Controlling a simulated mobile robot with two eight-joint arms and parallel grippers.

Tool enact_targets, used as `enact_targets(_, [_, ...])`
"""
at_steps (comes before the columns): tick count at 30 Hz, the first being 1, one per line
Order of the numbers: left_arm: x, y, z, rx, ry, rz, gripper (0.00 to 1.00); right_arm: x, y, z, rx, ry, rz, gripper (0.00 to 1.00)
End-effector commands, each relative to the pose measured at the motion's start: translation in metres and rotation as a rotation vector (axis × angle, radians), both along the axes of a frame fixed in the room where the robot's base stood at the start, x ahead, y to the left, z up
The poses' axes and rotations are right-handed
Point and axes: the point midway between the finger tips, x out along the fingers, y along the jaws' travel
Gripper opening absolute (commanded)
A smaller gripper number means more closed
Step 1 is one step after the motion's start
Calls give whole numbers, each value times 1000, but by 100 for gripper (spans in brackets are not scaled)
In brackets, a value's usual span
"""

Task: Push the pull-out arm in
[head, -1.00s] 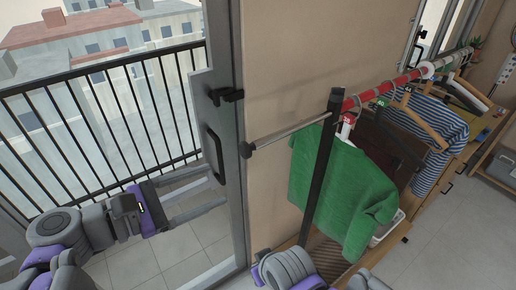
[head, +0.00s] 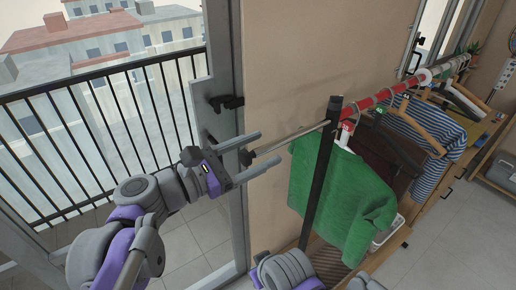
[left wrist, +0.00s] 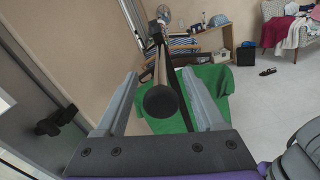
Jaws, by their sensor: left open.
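The pull-out arm is a thin metal rod (head: 290,139) with a dark round end knob (head: 246,157), sticking out left from the clothes rack's black post (head: 321,170). My left gripper (head: 263,150) is open, with one finger on each side of the rod near its end. In the left wrist view, the knob (left wrist: 161,101) faces the camera between the two spread fingers (left wrist: 160,72), close to the palm. I cannot tell whether the palm touches the knob. My right gripper is not in view.
A green shirt (head: 340,195) and other clothes hang on the rack beyond the post. The glass door's grey frame (head: 222,60), with a black latch (head: 227,103), is close to my left gripper. A balcony railing (head: 100,115) is behind. Tiled floor (head: 445,235) is free at right.

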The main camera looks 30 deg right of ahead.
Motion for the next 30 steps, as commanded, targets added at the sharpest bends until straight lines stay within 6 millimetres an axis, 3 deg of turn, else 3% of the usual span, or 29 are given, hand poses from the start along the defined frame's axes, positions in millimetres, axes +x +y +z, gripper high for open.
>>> enact_targets(7, [0,-1,0,0,0,0,71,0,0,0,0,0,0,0])
enact_targets(8, [0,-1,-1,0,0,0,67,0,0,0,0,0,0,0])
enact_targets(19, [0,-1,0,0,0,0,1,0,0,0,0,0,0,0])
enact_targets(30, [0,-1,0,0,0,0,0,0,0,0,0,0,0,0])
